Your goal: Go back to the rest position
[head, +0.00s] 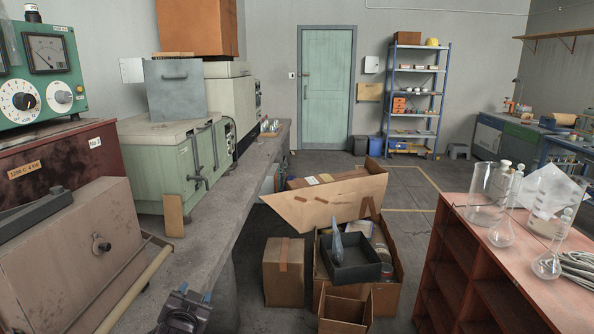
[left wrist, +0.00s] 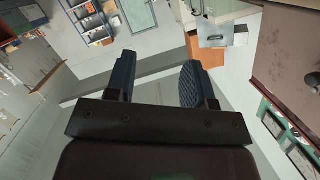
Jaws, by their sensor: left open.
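My left gripper (head: 190,309) shows at the bottom of the head view, in front of the near edge of the concrete bench (head: 225,190). In the left wrist view its two dark fingers (left wrist: 158,82) stand apart with nothing between them. The wrist view is tilted and looks out across the room, with the door (left wrist: 138,14) and the shelf rack (left wrist: 95,20) near its top. My right gripper is in neither view.
Green-grey machines (head: 165,150) and a brown box with a knob (head: 70,255) stand on the bench at left. Cardboard boxes (head: 284,272) fill the floor in the middle. A reddish shelf unit (head: 480,262) with glassware (head: 490,195) stands at right.

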